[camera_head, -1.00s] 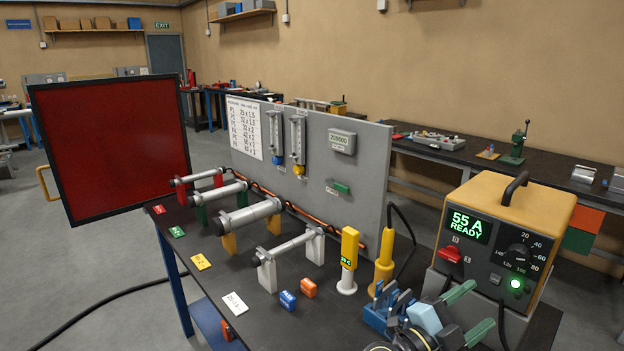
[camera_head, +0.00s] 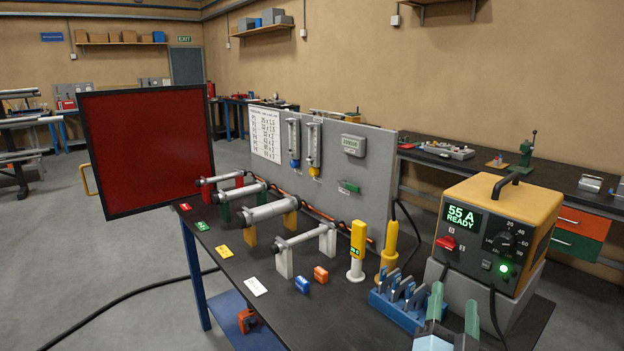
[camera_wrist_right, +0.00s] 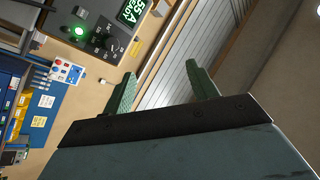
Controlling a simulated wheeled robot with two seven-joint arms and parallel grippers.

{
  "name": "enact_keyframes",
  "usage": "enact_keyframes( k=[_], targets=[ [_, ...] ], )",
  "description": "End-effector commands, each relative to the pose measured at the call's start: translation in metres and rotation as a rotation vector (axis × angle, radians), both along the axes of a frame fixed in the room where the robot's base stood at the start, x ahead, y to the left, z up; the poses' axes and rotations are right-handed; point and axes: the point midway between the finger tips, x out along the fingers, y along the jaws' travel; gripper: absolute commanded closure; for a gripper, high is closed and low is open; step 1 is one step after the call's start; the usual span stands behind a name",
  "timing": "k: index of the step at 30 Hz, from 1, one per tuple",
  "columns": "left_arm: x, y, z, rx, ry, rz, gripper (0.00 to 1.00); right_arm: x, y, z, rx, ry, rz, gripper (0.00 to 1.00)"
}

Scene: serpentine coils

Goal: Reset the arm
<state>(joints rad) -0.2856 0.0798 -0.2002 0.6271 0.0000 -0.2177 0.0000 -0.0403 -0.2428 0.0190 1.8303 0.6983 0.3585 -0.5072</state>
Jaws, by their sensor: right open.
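My right gripper (camera_head: 454,307) is at the bottom right of the head view, in front of the welding power source and beside the blue rack. Its two green fingers are apart with nothing between them. In the right wrist view the open fingers (camera_wrist_right: 158,88) show empty, with the power source (camera_wrist_right: 105,28) at the upper left. My left gripper is not in view.
The dark bench (camera_head: 345,318) holds pipes on stands (camera_head: 268,211), a yellow torch (camera_head: 389,250), a blue rack (camera_head: 402,307) and the power source (camera_head: 492,240) reading "55 A READY". A grey panel (camera_head: 375,165) stands behind; a red screen (camera_head: 150,150) stands left.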

Motion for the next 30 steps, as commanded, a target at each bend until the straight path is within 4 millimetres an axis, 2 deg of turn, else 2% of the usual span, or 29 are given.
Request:
enact_keyframes(
  k=[1, 4, 8, 13, 18, 21, 24, 30],
  targets=[
    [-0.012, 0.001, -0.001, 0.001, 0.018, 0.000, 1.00, -0.003, 0.011, -0.006, -0.047, 0.051, 0.079, 0.42],
    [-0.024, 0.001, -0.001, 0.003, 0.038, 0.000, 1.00, -0.009, 0.034, -0.023, -0.134, 0.178, 0.237, 0.42],
    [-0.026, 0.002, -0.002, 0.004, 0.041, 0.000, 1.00, -0.028, 0.060, -0.055, -0.229, 0.377, 0.414, 0.42],
    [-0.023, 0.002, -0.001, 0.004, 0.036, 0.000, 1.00, -0.073, 0.079, -0.106, -0.325, 0.691, 0.587, 0.42],
    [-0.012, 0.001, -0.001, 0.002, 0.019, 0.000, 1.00, -0.135, 0.075, -0.153, -0.384, 1.038, 0.681, 0.42],
    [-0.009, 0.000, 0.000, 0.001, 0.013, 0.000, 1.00, -0.171, 0.067, -0.171, -0.400, 1.218, 0.697, 0.42],
    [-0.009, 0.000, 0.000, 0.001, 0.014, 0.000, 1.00, -0.201, 0.057, -0.182, -0.403, 1.365, 0.694, 0.42],
    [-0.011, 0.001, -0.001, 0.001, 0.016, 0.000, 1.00, -0.253, 0.037, -0.192, -0.400, 1.600, 0.663, 0.42]
  ],
)
